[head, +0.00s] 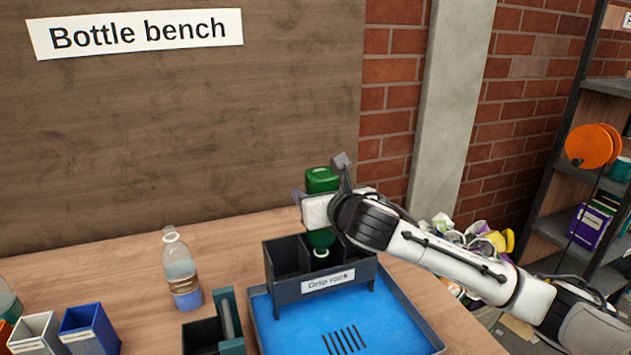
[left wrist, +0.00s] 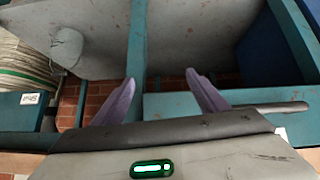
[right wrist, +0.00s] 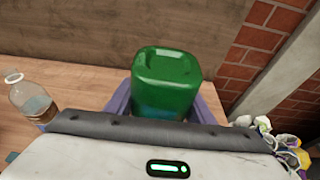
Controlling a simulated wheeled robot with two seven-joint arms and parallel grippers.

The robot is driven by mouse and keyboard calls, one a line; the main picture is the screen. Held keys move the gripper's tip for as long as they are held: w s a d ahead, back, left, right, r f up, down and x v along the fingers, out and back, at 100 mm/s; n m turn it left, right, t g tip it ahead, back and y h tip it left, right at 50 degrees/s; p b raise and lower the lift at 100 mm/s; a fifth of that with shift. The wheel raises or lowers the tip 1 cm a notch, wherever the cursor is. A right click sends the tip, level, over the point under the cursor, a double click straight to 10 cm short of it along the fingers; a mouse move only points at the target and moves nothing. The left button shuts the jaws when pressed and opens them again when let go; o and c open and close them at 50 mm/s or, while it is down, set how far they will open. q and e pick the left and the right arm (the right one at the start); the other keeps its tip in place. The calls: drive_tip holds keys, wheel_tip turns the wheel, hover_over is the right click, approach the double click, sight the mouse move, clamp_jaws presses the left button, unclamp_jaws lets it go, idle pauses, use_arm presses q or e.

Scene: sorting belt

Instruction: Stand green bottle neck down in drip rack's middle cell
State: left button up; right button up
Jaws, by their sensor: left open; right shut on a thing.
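The green bottle (head: 321,180) is upside down, base up and neck down, in the head view. My right gripper (head: 318,203) is shut on its body. Its pale-ringed neck is over or in the middle part of the dark drip rack (head: 287,291); the gripper and rack walls hide how deep it sits. In the right wrist view, the bottle's base (right wrist: 167,68) shows between the purple fingers and looks about upright. My left gripper (left wrist: 160,95) is open and empty in the left wrist view, away from the rack; it is outside the head view.
The rack stands on a blue tray (head: 290,330). A clear bottle (head: 180,270) stands to the left on the wooden bench. Small white and blue bins (head: 88,330) and a dark holder (head: 203,335) are at the front left. A shelf stands at the right.

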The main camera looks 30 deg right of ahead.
sight(327, 233)
wheel_tip(327, 233, down, 8)
drive_tip(key=shift+r, duration=0.2)
idle(0.4)
drive_tip(key=o, duration=1.1)
drive_tip(key=v, duration=1)
drive_tip(key=shift+s+r, duration=0.1)
drive_tip(key=shift+s, duration=0.05)
